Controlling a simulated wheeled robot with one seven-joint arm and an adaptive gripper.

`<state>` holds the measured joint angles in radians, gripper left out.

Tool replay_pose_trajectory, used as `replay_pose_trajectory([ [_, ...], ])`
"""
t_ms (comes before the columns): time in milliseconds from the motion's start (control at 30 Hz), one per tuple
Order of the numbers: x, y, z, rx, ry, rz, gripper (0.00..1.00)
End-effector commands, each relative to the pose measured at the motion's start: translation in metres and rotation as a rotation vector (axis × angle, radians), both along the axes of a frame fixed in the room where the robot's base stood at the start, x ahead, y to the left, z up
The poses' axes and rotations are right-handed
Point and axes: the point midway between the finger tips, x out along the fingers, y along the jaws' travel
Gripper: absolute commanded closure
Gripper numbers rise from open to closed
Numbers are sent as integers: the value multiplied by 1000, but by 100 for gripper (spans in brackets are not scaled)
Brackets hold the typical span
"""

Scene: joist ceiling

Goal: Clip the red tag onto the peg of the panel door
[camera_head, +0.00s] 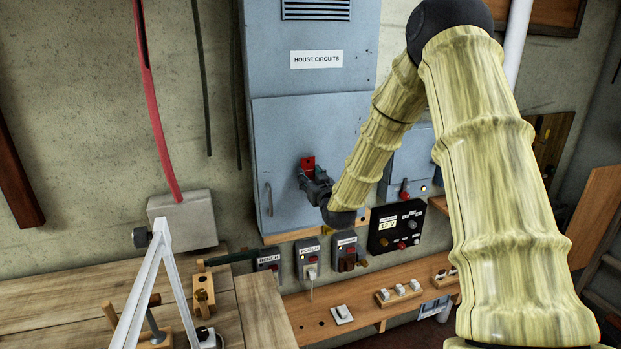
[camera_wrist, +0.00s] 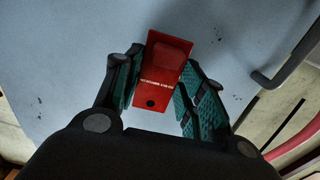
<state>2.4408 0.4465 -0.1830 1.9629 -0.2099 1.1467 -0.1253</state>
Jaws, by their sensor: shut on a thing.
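The red tag (camera_head: 308,163) is in front of the blue-grey panel door (camera_head: 345,120). In the wrist view the red tag (camera_wrist: 160,85) lies between the two green-padded fingers of my gripper (camera_wrist: 155,88). It has a raised block, small white lettering and a dark round hole near its lower edge. My gripper (camera_head: 308,178) is shut on the tag, close to the door. I cannot tell whether the tag touches the door. The peg cannot be made out; the tag and my gripper may hide it.
The door handle (camera_head: 268,200) is left of my gripper. Below are grey switch boxes (camera_head: 308,258), a black meter box (camera_head: 396,228) and a wooden shelf (camera_head: 365,300). A smaller grey box (camera_head: 410,165) is to the right. A wooden bench (camera_head: 60,300) is at lower left.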

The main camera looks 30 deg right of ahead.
Motion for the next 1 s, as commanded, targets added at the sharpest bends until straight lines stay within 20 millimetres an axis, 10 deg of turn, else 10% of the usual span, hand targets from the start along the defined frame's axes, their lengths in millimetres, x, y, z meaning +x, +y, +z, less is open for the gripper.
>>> replay_pose_trajectory([
  [667,15,-4,-1,0,0,-1,88],
  [700,16,-5,0,0,0,-1,58],
  [800,15,-4,0,0,0,-1,40],
  [1000,15,-4,0,0,0,-1,35],
])
